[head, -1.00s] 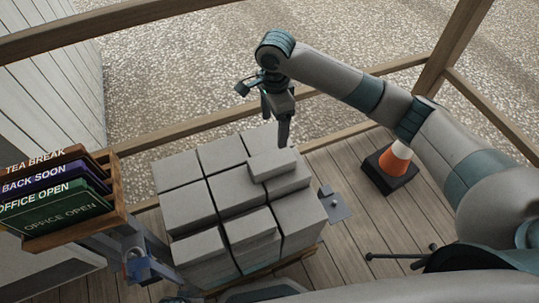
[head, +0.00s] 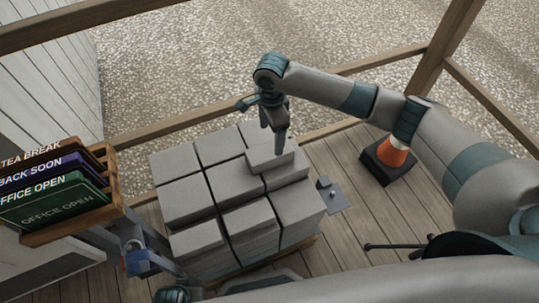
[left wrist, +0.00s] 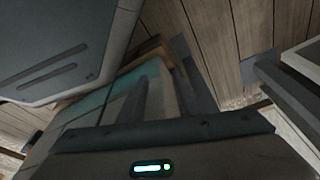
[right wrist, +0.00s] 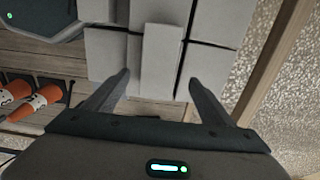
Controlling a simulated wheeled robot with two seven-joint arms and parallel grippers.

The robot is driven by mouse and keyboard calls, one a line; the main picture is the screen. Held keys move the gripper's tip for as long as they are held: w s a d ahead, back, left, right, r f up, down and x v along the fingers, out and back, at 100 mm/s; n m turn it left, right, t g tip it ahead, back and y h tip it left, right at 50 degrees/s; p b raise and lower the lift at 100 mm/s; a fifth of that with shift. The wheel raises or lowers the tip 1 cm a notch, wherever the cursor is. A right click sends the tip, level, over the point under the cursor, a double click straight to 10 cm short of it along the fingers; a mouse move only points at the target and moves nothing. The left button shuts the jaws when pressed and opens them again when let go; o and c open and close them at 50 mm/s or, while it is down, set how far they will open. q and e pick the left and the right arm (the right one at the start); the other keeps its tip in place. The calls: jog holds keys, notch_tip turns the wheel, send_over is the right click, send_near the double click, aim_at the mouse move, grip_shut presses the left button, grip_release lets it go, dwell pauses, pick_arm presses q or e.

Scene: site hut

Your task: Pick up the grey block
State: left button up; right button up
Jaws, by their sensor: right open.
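A loose grey block (head: 266,160) lies on top of the far right part of a stack of grey blocks (head: 180,163). My right gripper (head: 279,150) is open and points down over this loose block. In the right wrist view the block (right wrist: 161,58) shows between the two spread fingers (right wrist: 160,78), with a gap to each finger in the picture. I cannot tell how far the fingertips are above it. A second raised block (head: 249,220) sits nearer on the stack. My left gripper (left wrist: 155,90) shows in its wrist view, low beside the stack; its opening is unclear.
A wooden rack with signs (head: 55,205) stands at the left. An orange and white cone (head: 391,158) stands on the deck at the right, partly behind my right arm. A wooden rail (head: 180,130) runs behind the stack. Bare deck boards (head: 350,220) lie right of the stack.

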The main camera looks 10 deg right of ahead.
aim_at(271, 149)
notch_tip(271, 149, down, 3)
jog(key=shift+r, duration=0.2)
jog(key=shift+f, duration=0.5)
pick_arm(q)
jog(key=shift+s+r, duration=0.3)
jog(key=shift+s, duration=0.1)
